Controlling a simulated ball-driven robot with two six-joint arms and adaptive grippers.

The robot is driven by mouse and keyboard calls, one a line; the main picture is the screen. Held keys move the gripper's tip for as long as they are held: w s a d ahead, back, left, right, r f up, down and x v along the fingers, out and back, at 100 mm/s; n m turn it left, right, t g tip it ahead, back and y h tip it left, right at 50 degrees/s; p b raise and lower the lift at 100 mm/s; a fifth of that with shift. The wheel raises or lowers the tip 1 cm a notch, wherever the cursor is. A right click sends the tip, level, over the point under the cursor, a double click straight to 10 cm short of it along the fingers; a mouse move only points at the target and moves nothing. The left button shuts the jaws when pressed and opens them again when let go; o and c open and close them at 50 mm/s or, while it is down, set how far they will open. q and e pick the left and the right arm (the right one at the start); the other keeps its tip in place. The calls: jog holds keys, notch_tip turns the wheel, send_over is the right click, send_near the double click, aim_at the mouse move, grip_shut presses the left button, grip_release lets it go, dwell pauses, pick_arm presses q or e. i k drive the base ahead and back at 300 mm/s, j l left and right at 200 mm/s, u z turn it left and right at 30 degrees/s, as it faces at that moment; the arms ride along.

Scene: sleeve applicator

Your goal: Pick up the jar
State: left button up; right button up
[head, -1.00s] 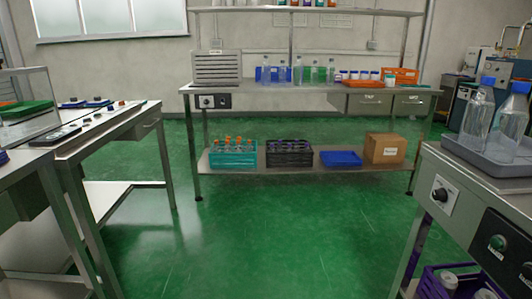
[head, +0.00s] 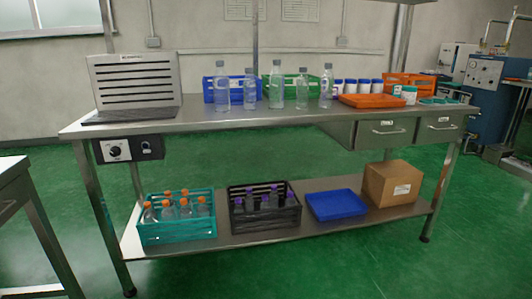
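Several small white jars with dark blue lids (head: 363,88) stand in a row on the steel bench top, right of the clear bottles. One more white jar with a greenish lid (head: 409,96) stands apart at the right, beside the orange tray. I cannot tell which one the task means. The steel bench (head: 270,118) is ahead of me, with a gap of floor before it. Neither of my grippers is in view.
Clear bottles (head: 275,85) stand left of the jars, before blue (head: 209,90) and green crates. An orange tray (head: 371,101) lies before the jars; an orange crate (head: 398,80) is behind. Drawers (head: 385,132) hang below. Another table (head: 12,185) edges the left. Green floor (head: 300,270) is clear.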

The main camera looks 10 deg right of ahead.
aim_at(408, 93)
jog(key=i+l, duration=0.25)
jog(key=i, duration=0.25)
jog(key=i+l, duration=0.25)
jog(key=i, duration=0.25)
jog(key=i+l, duration=0.25)
jog(key=i, duration=0.25)
